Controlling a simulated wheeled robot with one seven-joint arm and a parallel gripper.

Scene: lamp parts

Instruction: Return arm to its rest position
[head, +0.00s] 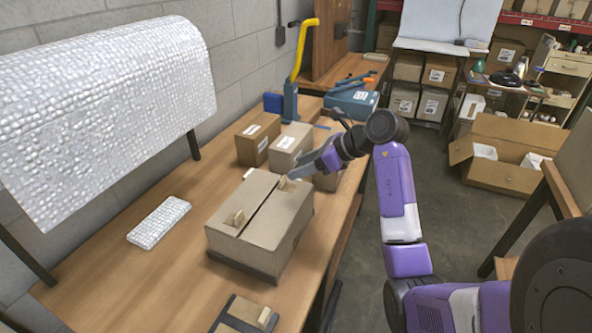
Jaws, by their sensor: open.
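My purple and white arm (396,190) reaches in from the right over the table's right edge. My gripper (312,147) is open, with nothing seen between its grey fingers. It is by the far right corner of a closed cardboard box (262,215), and in the picture its lower finger nearly meets the box's far edge. I cannot tell whether they touch.
Small cartons (258,138) stand behind the gripper, near a yellow-handled blue tool (291,95). A bubble-wrap roll (110,110) hangs at left; a wrapped packet (159,222) lies on the wooden table (120,285). A dark piece with a wooden block (244,316) is at the front.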

